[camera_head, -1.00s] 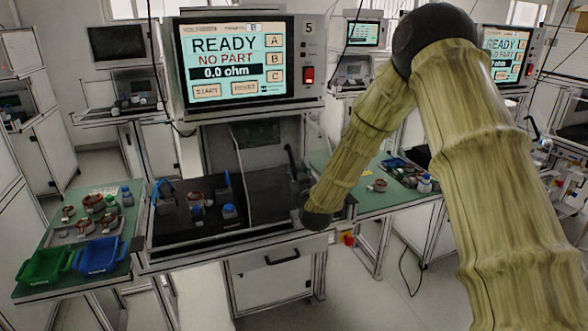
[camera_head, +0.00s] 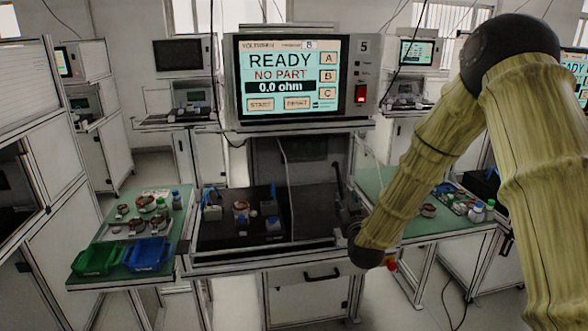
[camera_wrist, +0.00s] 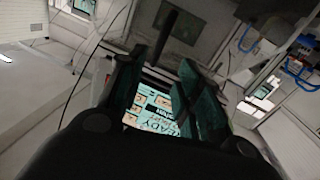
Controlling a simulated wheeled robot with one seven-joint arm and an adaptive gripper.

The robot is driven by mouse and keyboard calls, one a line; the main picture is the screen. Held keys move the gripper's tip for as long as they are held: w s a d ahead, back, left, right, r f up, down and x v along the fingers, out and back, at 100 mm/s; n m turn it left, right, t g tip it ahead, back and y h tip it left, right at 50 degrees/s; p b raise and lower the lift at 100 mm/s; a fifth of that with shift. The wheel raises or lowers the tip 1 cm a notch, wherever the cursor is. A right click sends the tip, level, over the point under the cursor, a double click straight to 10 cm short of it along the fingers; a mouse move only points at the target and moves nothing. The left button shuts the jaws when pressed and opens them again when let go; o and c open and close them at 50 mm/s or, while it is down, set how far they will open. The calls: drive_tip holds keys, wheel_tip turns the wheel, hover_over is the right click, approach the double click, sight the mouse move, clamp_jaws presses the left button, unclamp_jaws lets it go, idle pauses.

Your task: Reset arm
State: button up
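My arm in a yellow sleeve crosses the right side of the head view. Its dark wrist hangs at the right end of the test bench. My gripper (camera_wrist: 160,85) shows in the wrist view with its fingers apart and nothing visible between them except the tester screen behind. In the head view the gripper is dark and hard to make out. The tester (camera_head: 300,78) stands above the bench and reads READY, NO PART, 0.0 ohm. A copper-wound stator (camera_head: 241,206) sits on the black bench top (camera_head: 300,230).
A green side table (camera_head: 85,268) at left holds several stator parts, a green bin (camera_head: 98,258) and a blue bin (camera_head: 148,254). Another green table (camera_head: 400,226) with parts stands at right, close to my arm. A red button (camera_head: 392,265) is near my wrist.

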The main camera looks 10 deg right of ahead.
drive_tip(key=s+a+f+g+y, duration=0.1)
drive_tip(key=s+a+f+g, duration=0.15)
drive_tip(key=s+f, duration=0.7)
drive_tip(key=s+a+f+g, duration=0.1)
drive_tip(key=s+f+g, duration=0.4)
drive_tip(key=f, duration=0.7)
drive_tip(key=s+a+f+g+y, duration=0.1)
drive_tip(key=s+f+g, duration=0.1)
drive_tip(key=s+f, duration=0.75)
drive_tip(key=s+f+g, duration=0.2)
drive_tip(key=s+f, duration=0.2)
drive_tip(key=s, duration=0.6)
drive_tip(key=s+a+f+g, duration=0.1)
drive_tip(key=s+f+g, duration=0.2)
drive_tip(key=s, duration=0.8)
drive_tip(key=s+f+g, duration=0.3)
drive_tip(key=s+f, duration=0.1)
drive_tip(key=s, duration=0.6)
drive_tip(key=shift+s+a+f+m, duration=0.15)
drive_tip(key=shift+a+f+m, duration=0.15)
drive_tip(key=shift+f, duration=0.1)
